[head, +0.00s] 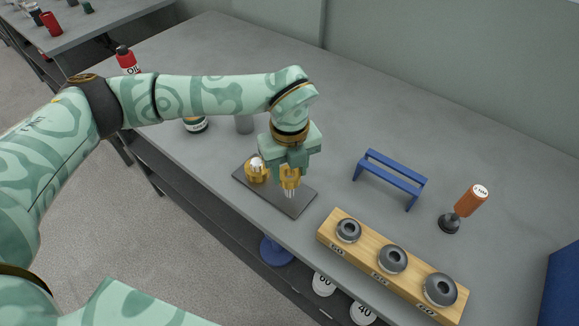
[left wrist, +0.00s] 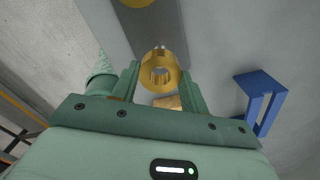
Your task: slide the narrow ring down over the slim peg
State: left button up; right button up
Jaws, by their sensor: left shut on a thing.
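My left gripper (head: 290,172) is shut on the narrow ring (head: 290,183), a small brass-coloured ring with a notched edge. In the left wrist view the ring (left wrist: 158,72) sits between the fingertips with its hole showing. The slim peg (head: 290,194), silvery, shows just below the ring on the dark base plate (head: 297,208). I cannot tell whether the peg's top is inside the ring. A wider brass ring (head: 251,175) sits around a silvery peg on the plate's left side. My right gripper is not in view.
A wooden block (head: 330,240) with several grey rings stands to the right, near the bench edge. A blue stand (head: 393,177) and an orange-handled tool (head: 468,201) are behind it. A red oil bottle (head: 127,60) stands at left. The bench's back middle is clear.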

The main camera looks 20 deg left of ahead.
aim_at(290, 184)
pick_arm(q)
jog(key=shift+p, duration=0.3)
jog(key=shift+f+b, duration=1.2)
jog(key=shift+f, duration=1.55)
jog(key=o, duration=1.1)
jog(key=shift+o, duration=0.2)
notch_tip(290, 184, up, 16)
jog(key=p, duration=0.3)
jog(key=shift+r, duration=0.15)
